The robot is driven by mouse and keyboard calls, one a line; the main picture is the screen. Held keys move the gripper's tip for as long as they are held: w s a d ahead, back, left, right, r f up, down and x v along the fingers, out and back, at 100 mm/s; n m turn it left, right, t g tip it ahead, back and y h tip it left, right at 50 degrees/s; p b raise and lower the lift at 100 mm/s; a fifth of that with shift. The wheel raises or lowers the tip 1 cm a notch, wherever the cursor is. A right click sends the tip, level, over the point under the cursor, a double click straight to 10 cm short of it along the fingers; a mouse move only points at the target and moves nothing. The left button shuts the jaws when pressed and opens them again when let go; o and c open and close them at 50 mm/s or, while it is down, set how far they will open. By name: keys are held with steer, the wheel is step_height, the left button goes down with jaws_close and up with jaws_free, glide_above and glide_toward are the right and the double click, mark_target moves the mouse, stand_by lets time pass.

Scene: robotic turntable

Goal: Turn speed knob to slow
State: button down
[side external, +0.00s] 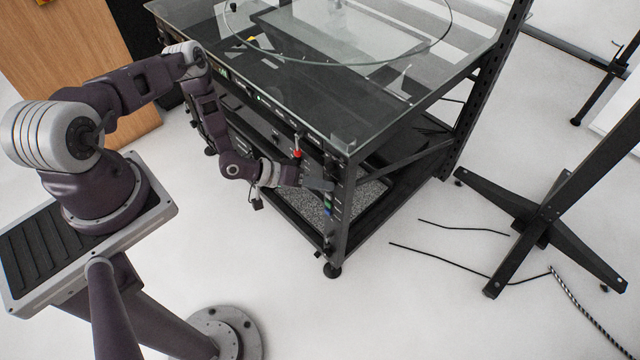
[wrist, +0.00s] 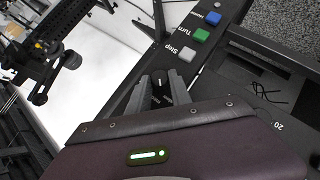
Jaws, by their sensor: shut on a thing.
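My gripper (side external: 322,184) is at the front corner post of the turntable frame, seen side on in the external view. In the wrist view my gripper (wrist: 166,90) has its two fingers shut around a small black knob (wrist: 161,84) with a white mark, on the dark panel. The fingers cover its sides, and I cannot read any speed labels around it. Beyond the knob, in a row along the panel, are a white Step button (wrist: 188,54), a green Turn button (wrist: 201,35) and a blue Home button (wrist: 213,18).
The glass tabletop (side external: 385,110) with a round glass disc lies above my gripper. A red knob-like part (side external: 297,154) is on the frame's front, close to my wrist. A black stand (side external: 540,220) stands on the floor to the right. The white floor in front is mostly clear.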

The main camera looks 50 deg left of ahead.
steer(key=c, duration=1.2)
jaws_free()
steer(key=v, duration=0.7)
